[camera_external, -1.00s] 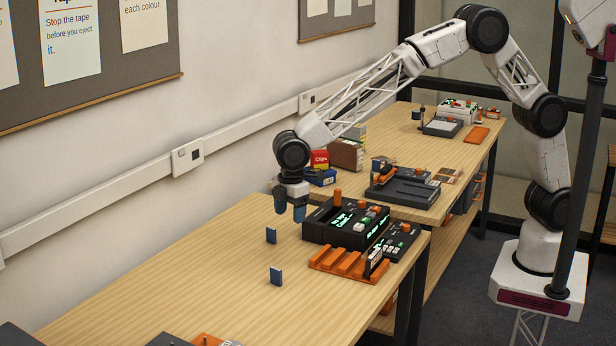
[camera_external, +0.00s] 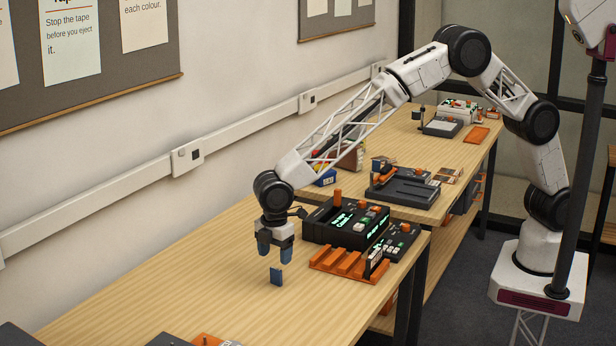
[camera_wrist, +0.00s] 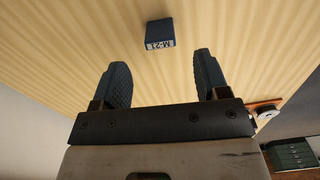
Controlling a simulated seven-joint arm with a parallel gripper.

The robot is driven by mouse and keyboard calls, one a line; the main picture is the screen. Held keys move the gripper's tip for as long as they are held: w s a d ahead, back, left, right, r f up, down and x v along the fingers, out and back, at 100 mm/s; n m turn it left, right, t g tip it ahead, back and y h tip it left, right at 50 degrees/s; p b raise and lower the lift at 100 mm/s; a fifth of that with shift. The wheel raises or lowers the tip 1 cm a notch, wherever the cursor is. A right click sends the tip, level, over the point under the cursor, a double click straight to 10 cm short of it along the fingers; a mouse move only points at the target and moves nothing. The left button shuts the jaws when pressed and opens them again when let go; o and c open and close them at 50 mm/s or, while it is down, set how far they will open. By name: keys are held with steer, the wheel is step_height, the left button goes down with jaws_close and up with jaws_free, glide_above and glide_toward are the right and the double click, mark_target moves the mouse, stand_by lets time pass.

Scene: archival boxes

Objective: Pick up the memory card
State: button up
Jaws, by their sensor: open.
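A small dark-blue memory card (camera_external: 276,277) stands upright on the wooden table. In the wrist view, one blue card (camera_wrist: 159,32) with a white label and dark lettering lies just beyond the fingertips, roughly midway between them. My gripper (camera_external: 275,256) points down, open and empty, just above and behind the visible card. In the wrist view my gripper (camera_wrist: 162,72) has its two blue fingers apart with only table between them. A second blue card, seen earlier further back, is now hidden behind my gripper.
A black console (camera_external: 346,222) with lit green text stands right of my gripper. An orange slotted rack (camera_external: 347,265) lies before it. More dark devices (camera_external: 402,192) stand further back. The table (camera_external: 190,275) to the left is clear.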

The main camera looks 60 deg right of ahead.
mark_target(276, 269)
steer(key=shift+f, duration=1.05)
steer(key=shift+f, duration=0.1)
steer(key=shift+f, duration=2.45)
steer(key=c, duration=1)
steer(key=shift+r, duration=0.1)
